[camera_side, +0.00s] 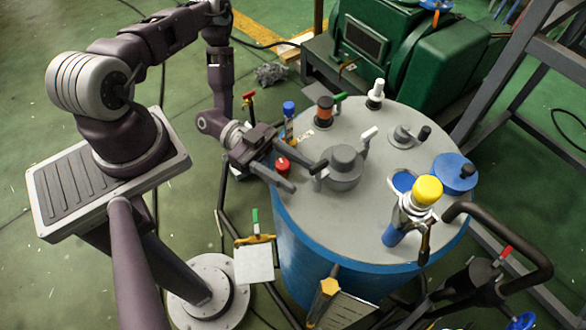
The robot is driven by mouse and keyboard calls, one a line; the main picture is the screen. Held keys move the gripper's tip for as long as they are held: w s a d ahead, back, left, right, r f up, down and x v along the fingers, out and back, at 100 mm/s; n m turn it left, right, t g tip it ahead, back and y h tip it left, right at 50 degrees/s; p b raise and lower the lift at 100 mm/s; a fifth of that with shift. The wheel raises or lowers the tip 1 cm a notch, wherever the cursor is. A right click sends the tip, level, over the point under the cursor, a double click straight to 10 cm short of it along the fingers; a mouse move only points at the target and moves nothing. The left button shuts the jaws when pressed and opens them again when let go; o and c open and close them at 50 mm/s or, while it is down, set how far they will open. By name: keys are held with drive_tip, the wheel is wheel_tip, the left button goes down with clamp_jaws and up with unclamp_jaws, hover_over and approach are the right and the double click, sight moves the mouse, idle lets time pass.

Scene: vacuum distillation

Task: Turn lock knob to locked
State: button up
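A small red knob (282,165) stands near the left rim of the grey lid of the blue drum. No label shows, so I cannot tell for sure that it is the lock knob or which way it is set. My gripper (302,176) reaches in from the left, low over the lid. Its two fingers are spread apart, with the red knob between them in the picture. I cannot tell whether a finger touches it. The far finger's tip lies close to a grey round cap with a handle (343,165).
Green machinery (425,60) stands behind. A bare lid area lies at the front.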

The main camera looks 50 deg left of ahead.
sight(277, 160)
drive_tip(key=v, duration=0.9)
drive_tip(key=shift+a+r, duration=0.15)
drive_tip(key=shift+a, duration=0.1)
drive_tip(key=x, duration=0.7)
drive_tip(key=shift+s, duration=0.1)
clamp_jaws()
drive_tip(key=m+g, duration=0.3)
drive_tip(key=g, duration=0.1)
drive_tip(key=shift+g+h, duration=0.3)
drive_tip(key=shift+h, duration=0.1)
unclamp_jaws()
